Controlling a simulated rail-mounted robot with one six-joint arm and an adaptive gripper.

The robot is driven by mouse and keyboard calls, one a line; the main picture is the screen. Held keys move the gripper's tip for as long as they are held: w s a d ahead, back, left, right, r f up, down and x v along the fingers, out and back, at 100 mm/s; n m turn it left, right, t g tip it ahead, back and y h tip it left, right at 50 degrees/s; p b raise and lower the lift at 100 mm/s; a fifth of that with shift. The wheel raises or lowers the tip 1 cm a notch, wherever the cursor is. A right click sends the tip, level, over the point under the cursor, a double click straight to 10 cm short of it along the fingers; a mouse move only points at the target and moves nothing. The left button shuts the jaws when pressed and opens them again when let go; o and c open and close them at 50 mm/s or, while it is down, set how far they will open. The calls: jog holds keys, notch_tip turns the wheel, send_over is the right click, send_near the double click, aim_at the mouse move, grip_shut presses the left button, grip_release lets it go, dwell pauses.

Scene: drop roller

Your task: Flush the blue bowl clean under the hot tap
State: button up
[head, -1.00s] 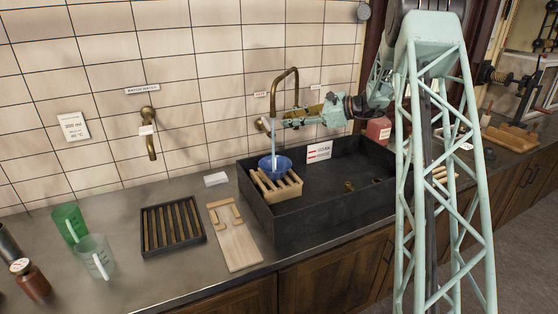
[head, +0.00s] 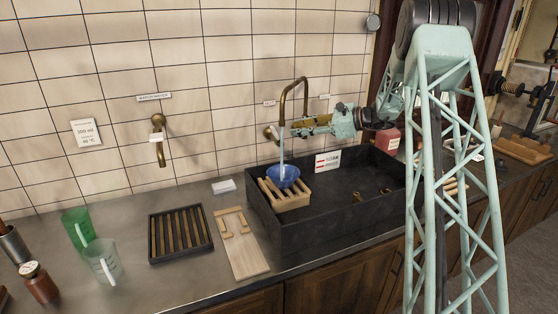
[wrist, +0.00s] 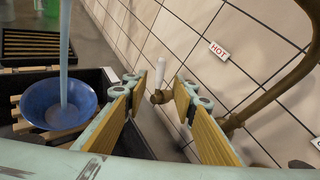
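The blue bowl (head: 291,181) sits on a wooden slatted rack (head: 290,200) at the left end of the dark sink; the wrist view shows it too (wrist: 42,105). Water runs from the curved brass hot tap (head: 304,92) into it. The HOT label (wrist: 218,50) is on the tiles beside this tap. My gripper (wrist: 158,84) is open, with its yellow-padded fingers apart and nothing held. The tap's brass valve with a white lever (wrist: 160,72) shows in the gap, beyond the fingertips. In the head view my gripper (head: 296,126) is beside the spout, above the bowl.
A second brass tap (head: 160,150) is on the wall. A red container (head: 388,140) stands behind the sink.

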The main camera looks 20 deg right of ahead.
aim_at(276, 132)
jog(key=d+f+y, duration=0.1)
jog(key=f+y+b, duration=0.1)
jog(key=d+f+n+t+y+b, duration=0.1)
jog(key=shift+s+d+f+y, duration=0.3)
jog(key=shift+d+f+y, duration=0.05)
jog(key=shift+y, duration=0.05)
jog(key=shift+a, duration=0.15)
dwell(0.5)
jog(key=shift+b+x, duration=1)
jog(key=shift+x, duration=5.8)
jog(key=shift+w+r, duration=0.1)
jog(key=shift+c, duration=0.7)
grip_shut()
